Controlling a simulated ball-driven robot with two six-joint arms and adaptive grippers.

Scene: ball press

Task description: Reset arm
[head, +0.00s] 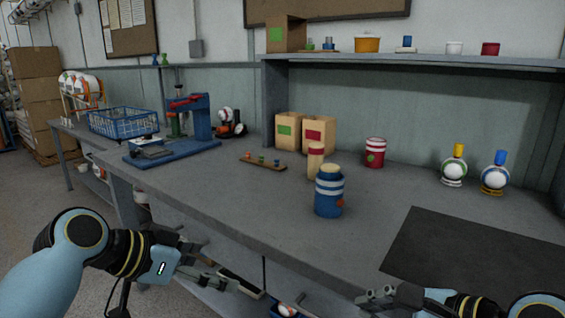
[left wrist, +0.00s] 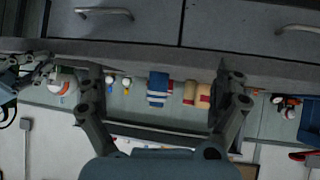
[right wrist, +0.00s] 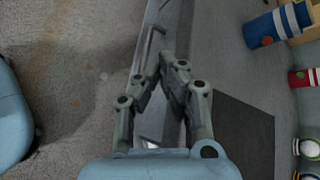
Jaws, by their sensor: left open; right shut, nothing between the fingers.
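My left gripper (head: 222,276) is open and empty, low in front of the table's front edge in the head view. Its two fingers stand wide apart in the left wrist view (left wrist: 162,85). My right gripper (head: 368,297) is at the bottom of the head view, near the front edge below the dark mat. In the right wrist view its fingertips (right wrist: 167,66) are together with nothing between them. The blue press (head: 201,117) stands on its base at the far left part of the table, away from both grippers.
The grey table (head: 270,205) holds a blue-white striped canister (head: 329,193), a red-white canister (head: 375,153), two cartons, a small peg rack (head: 263,162) and two ball figures at right. A dark mat (head: 475,250) lies at front right. Drawers with handles (left wrist: 104,12) sit below the tabletop.

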